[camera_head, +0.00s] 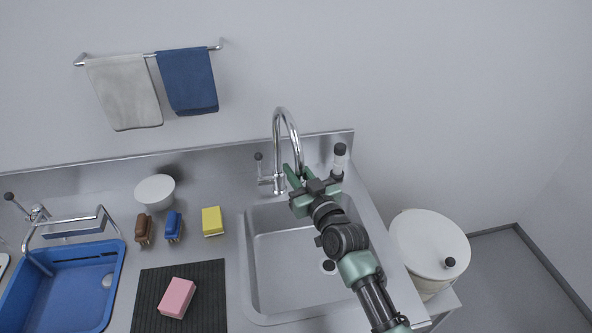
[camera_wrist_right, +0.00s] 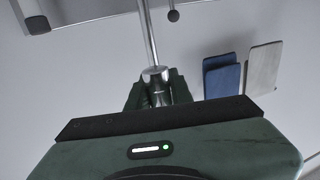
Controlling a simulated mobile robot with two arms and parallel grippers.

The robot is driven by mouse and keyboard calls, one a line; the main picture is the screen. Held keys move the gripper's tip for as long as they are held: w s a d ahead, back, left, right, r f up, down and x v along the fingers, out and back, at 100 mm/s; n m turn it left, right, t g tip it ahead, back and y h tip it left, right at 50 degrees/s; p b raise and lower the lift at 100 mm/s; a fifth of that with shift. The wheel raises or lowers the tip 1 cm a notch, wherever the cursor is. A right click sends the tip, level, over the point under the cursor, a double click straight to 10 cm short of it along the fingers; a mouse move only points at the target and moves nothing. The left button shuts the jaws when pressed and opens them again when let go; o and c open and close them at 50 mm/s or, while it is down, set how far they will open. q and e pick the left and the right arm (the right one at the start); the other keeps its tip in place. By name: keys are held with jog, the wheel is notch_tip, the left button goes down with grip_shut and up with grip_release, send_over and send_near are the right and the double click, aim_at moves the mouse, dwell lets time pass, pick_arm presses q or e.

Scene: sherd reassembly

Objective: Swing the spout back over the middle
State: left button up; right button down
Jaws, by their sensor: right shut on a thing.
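The chrome tap stands behind the sink (camera_head: 283,268), and its tall arched spout (camera_head: 277,132) rises from the base and curves over to the right and forward. My right gripper (camera_head: 294,177) is shut on the down-turned end of the spout, above the back of the sink. In the wrist view the right gripper (camera_wrist_right: 157,92) has its dark green fingers on either side of the chrome spout end (camera_wrist_right: 154,74), with the tube (camera_wrist_right: 149,35) running on beyond. The very tip of the spout is hidden by the gripper. My left gripper is not in view.
A bottle with a dark cap (camera_head: 338,160) stands right of the gripper, close to it. The tap lever (camera_head: 259,166) is left of the spout. A yellow sponge (camera_head: 212,220), two brushes and a white bowl (camera_head: 155,191) lie further left. A round white lidded bin (camera_head: 425,243) is at right.

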aim_at(302, 180)
dwell(0.9)
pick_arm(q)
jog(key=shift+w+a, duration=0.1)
pick_arm(e)
jog(key=c, duration=1.3)
grip_release()
jog(key=shift+o, duration=0.2)
jog(key=b+v, duration=0.1)
jog(key=v, duration=0.5)
jog(key=shift+s+d+f, duration=0.1)
jog(key=shift+s+d, duration=0.05)
jog(key=shift+s, duration=0.15)
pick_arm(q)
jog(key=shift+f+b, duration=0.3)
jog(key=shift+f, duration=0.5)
pick_arm(e)
jog(key=shift+s+d, duration=0.25)
jog(key=shift+s, duration=0.2)
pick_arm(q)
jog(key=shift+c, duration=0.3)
